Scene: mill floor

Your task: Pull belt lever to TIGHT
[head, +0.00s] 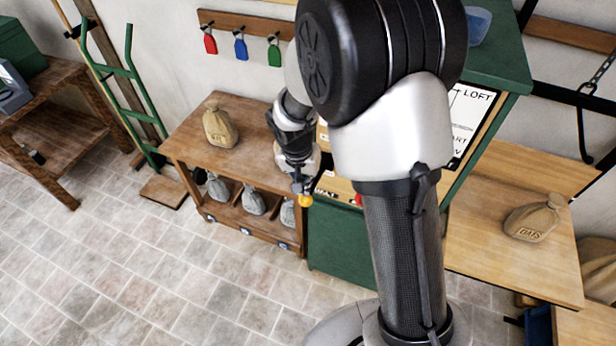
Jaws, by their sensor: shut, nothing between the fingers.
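My gripper (300,180) points down in front of the left side of the green cabinet (340,240), with its fingers shut and empty. A small yellow ball-shaped knob (305,200) shows right below the fingertips. I cannot tell whether the fingers touch it, or whether it is the belt lever's handle. My own arm covers much of the cabinet's front panel (465,125). The word LOFT reads on its right part, with other lettering partly covered. No TIGHT mark can be read. A small red part (359,199) shows beside my arm.
A wooden bench (180,145) left of the cabinet holds a tied sack (220,125), with grey sacks (253,200) on its lower shelf. Colored tags (240,47) hang above. An OATS sack (532,218) lies on the right table (480,245). The tiled floor in front is clear.

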